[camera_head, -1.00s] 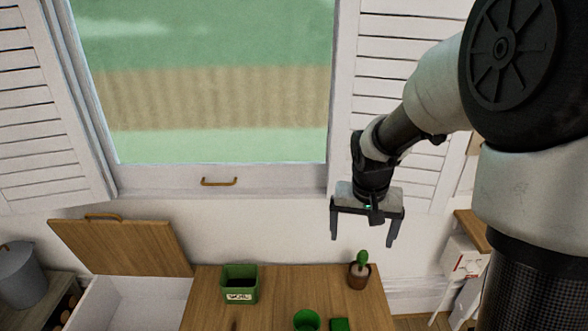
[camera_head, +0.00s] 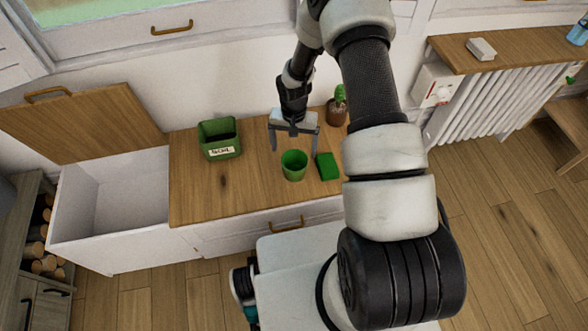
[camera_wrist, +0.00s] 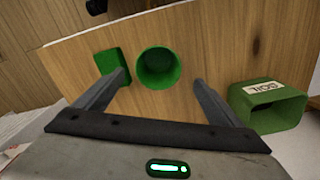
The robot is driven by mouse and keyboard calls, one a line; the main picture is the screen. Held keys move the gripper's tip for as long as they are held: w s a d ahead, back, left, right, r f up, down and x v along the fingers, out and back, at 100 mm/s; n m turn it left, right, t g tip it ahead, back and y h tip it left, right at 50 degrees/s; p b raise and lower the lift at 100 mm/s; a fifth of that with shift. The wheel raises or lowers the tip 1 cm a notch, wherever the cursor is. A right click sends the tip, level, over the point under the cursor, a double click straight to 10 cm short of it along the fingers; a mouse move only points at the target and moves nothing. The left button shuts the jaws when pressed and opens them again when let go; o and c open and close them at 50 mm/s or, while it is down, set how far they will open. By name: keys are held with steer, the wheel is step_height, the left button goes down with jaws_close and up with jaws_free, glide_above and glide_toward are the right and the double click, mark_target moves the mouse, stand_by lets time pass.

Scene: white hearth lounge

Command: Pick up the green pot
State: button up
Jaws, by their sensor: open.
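The green pot (camera_head: 293,165) is a round, empty cup shape standing upright on the wooden table top (camera_head: 245,185). In the wrist view the pot (camera_wrist: 158,67) shows from above, beyond and between my gripper's fingers. My gripper (camera_head: 293,150) is open and empty, above and a little behind the pot, apart from it. In the wrist view, my gripper (camera_wrist: 158,85) has its two fingers spread wide.
A green block (camera_head: 327,166) lies right of the pot. A green box labelled soil (camera_head: 220,138) stands left, and a cactus in a brown pot (camera_head: 337,112) stands behind right. An open white chest (camera_head: 110,210) with a raised wooden lid (camera_head: 85,125) adjoins the table's left.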

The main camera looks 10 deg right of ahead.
steer(key=b, duration=0.2)
glide_toward(295, 163)
steer(key=s+f, duration=0.2)
steer(key=f, duration=0.1)
steer(key=s+a+f, duration=0.1)
steer(key=f, duration=0.1)
steer(key=shift+s, duration=0.1)
steer(key=c, duration=1.3)
steer(key=shift+c, duration=0.3)
steer(key=shift+r, duration=0.1)
